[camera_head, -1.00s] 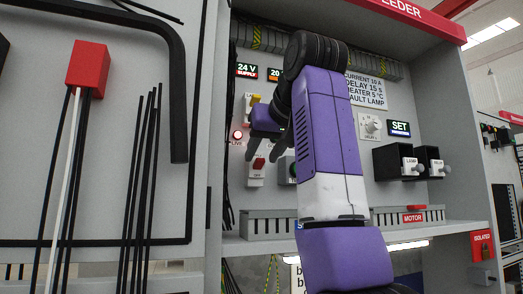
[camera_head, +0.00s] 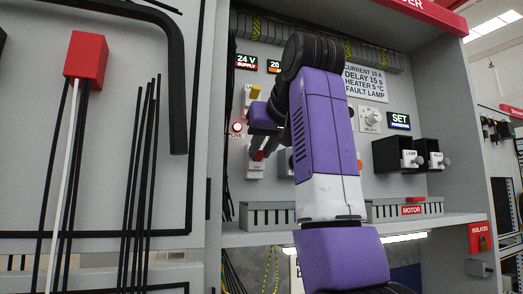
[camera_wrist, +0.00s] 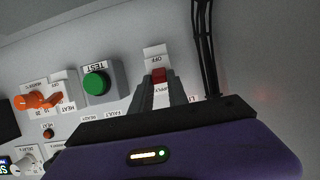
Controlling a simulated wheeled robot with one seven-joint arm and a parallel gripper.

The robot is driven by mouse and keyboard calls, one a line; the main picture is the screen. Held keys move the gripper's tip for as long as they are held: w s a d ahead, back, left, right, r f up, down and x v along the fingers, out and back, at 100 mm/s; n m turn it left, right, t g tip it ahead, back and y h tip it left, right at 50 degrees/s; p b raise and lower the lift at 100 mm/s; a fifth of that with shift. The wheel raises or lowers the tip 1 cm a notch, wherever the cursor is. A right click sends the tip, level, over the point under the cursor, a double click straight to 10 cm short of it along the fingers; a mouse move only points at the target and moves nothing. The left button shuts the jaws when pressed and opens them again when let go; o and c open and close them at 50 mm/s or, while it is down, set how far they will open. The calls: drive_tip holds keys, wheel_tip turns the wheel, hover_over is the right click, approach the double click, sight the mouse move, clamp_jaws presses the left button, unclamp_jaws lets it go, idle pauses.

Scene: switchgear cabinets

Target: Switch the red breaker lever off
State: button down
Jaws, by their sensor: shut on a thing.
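The red breaker lever (camera_head: 259,156) sits on a small white switch housing low on the left of the cabinet's back panel, with an OFF label below it. In the wrist view the red lever (camera_wrist: 158,75) shows between the fingertips, with the OFF label (camera_wrist: 156,58) just beyond it. My gripper (camera_head: 262,150) reaches the lever from above right, and in the wrist view my gripper (camera_wrist: 161,84) is shut on it. The fingers hide part of the lever, so I cannot tell its exact tilt.
A green TEST button (camera_wrist: 96,83) is beside the breaker. A yellow-topped lever (camera_head: 254,92) and a red LIVE lamp (camera_head: 237,128) are nearby. Orange knobs (camera_wrist: 31,101) are farther along the panel. A slotted grey duct (camera_head: 268,215) runs below. Dark cables (camera_wrist: 207,50) hang close by.

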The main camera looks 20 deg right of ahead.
sight(258, 159)
drive_tip(key=b, duration=0.1)
drive_tip(key=f+t+b, duration=0.1)
drive_tip(key=b, duration=0.1)
drive_tip(key=shift+s+f+t, duration=0.2)
drive_tip(key=shift+f+t, duration=0.05)
drive_tip(key=shift+t, duration=0.05)
drive_tip(key=f+t+b, duration=0.1)
drive_tip(key=t+b, duration=0.1)
drive_tip(key=b, duration=0.2)
drive_tip(key=shift+s, duration=0.1)
drive_tip(key=t+b, duration=0.3)
drive_tip(key=shift+f, duration=0.4)
drive_tip(key=shift+f+t+b, duration=0.1)
drive_tip(key=shift+t+b, duration=0.6)
drive_tip(key=shift+b, duration=0.05)
drive_tip(key=c, duration=1.3)
unclamp_jaws()
